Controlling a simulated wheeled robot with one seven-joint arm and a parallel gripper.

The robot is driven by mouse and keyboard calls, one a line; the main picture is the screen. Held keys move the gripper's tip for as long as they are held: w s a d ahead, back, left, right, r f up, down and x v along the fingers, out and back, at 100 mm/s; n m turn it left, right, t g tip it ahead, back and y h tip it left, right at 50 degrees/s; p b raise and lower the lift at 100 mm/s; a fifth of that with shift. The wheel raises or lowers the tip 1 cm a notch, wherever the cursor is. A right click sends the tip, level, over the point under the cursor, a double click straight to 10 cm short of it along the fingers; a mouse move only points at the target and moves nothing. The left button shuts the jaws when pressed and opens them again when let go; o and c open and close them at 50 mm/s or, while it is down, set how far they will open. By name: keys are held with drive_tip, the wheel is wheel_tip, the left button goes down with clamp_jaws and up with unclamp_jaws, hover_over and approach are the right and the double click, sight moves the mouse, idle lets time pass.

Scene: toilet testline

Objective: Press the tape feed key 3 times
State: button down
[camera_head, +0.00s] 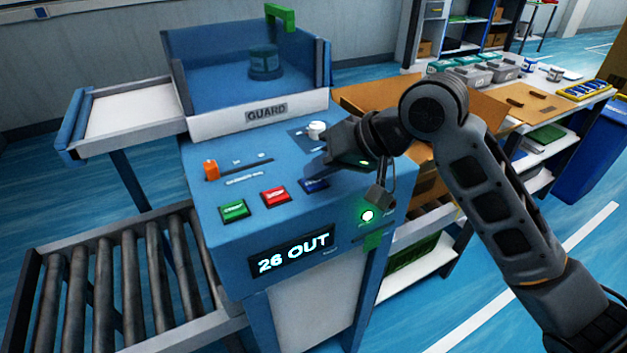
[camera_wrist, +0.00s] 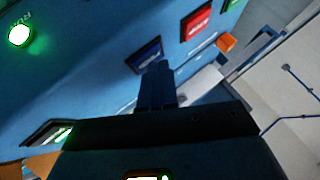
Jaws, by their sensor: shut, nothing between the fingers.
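A blue key (camera_head: 314,185) sits on the sloped blue panel, at the right end of a row with a red key (camera_head: 276,195) and a green key (camera_head: 234,210). Their labels are too small to read, so I cannot confirm which is the tape feed key. My gripper (camera_head: 314,172) is shut and empty, with its tip just behind the blue key. In the wrist view the blue key (camera_wrist: 145,56) shows just beyond the fingertips (camera_wrist: 157,66), partly covered by them. I cannot tell whether they touch. The display (camera_head: 292,252) reads "26 OUT".
A green lamp (camera_head: 368,215) is lit beside the keys. An orange lever (camera_head: 211,170) and a white knob (camera_head: 316,131) stand up from the panel. The guard (camera_head: 262,112) rises behind. A roller conveyor (camera_head: 120,285) lies left, and an open cardboard box (camera_head: 440,108) right.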

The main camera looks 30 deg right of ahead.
sight(320, 183)
idle(0.4)
drive_tip(key=shift+r+p, duration=0.7)
drive_tip(key=shift+p, duration=0.05)
wheel_tip(320, 183, up, 5)
drive_tip(key=p, duration=0.4)
drive_tip(key=shift+r+p, duration=0.1)
drive_tip(key=shift+p, duration=0.2)
idle(2.2)
